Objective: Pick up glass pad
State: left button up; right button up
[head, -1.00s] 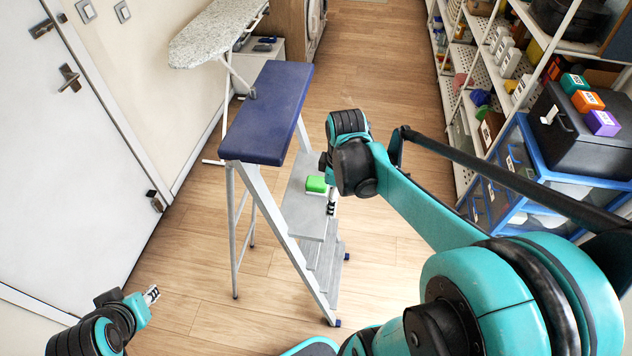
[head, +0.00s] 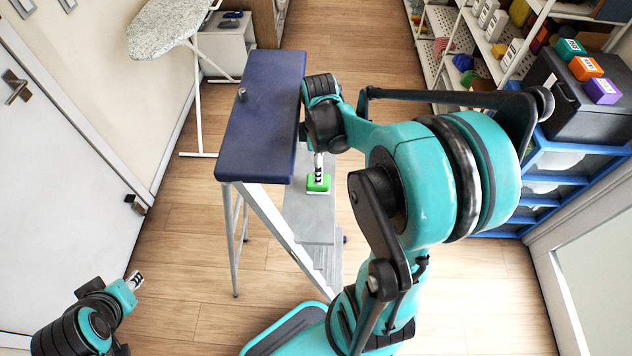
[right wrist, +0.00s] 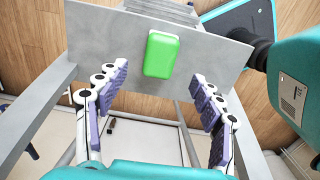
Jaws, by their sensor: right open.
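The glass pad, a green block with a white edge (head: 318,184), lies on a grey step of the ladder (head: 310,224). In the right wrist view the green pad (right wrist: 161,55) lies near the edge of the grey step, ahead of the fingers. My right gripper (right wrist: 158,95) is open, one finger on each side of the pad's line, with nothing between the fingertips. In the head view the right gripper (head: 319,168) is at the pad; whether it touches is unclear. My left gripper (head: 134,281) is empty at the lower left, its finger gap too small to judge.
The ladder's blue top (head: 262,115) stands just left of my right arm. An ironing board (head: 165,27) is at the back left, a white door (head: 60,190) at the left. Shelves and a black box (head: 575,95) stand at the right.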

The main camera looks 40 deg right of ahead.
notch_tip(320, 180, down, 9)
jog(key=b, duration=0.2)
jog(key=shift+r+b, duration=0.15)
jog(key=shift+b, duration=0.15)
jog(key=c, duration=1.2)
